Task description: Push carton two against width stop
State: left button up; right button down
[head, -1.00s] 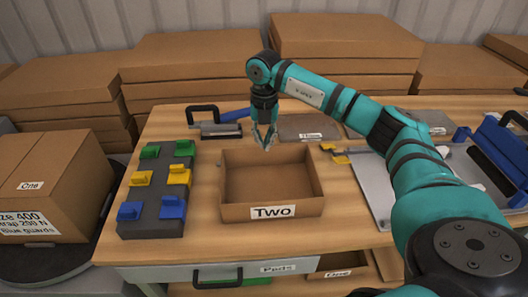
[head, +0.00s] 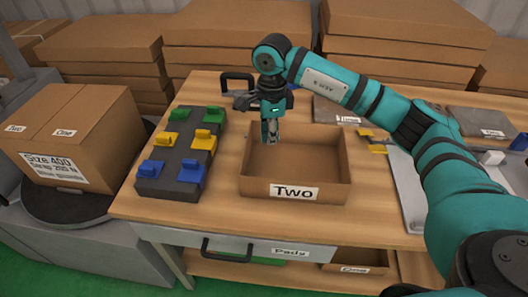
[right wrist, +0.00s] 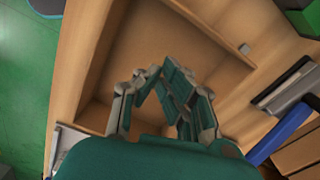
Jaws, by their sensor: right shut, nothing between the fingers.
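An open, empty brown carton labelled "Two" (head: 294,192) sits on the wooden table. Its inside also fills much of the right wrist view (right wrist: 135,45). My right gripper (head: 270,142) points down at the carton's back left corner, its fingertips overlapping the left inside wall. In the right wrist view, the gripper (right wrist: 160,72) shows its fingers brought together with nothing between them. I cannot tell whether the fingers touch the carton. I cannot make out which part is the width stop. My left gripper is out of view.
A dark block (head: 181,163) with green, yellow and blue clips lies left of the carton. A closed box (head: 75,135) with several labels stands on a round dark platform at far left. Yellow clips (head: 372,140) lie right of the carton. Stacked flat boxes (head: 230,40) line the back.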

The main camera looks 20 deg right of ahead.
aim_at(249, 163)
notch_tip(249, 163, down, 10)
jog(key=shift+a+r+p, duration=0.15)
jog(key=shift+r+p, duration=0.05)
jog(key=shift+p, duration=0.7)
jog(key=a, duration=0.1)
jog(key=w+a+p, duration=0.1)
jog(key=a, duration=0.1)
jog(key=shift+a+r, duration=0.1)
jog(key=shift+a, duration=0.25)
jog(key=shift+d, duration=0.1)
jog(key=shift+w+a, duration=0.1)
jog(key=shift+a, duration=0.1)
jog(key=shift+w+a+b, duration=0.2)
jog(key=shift+a+b, duration=0.5)
jog(key=shift+b, duration=0.15)
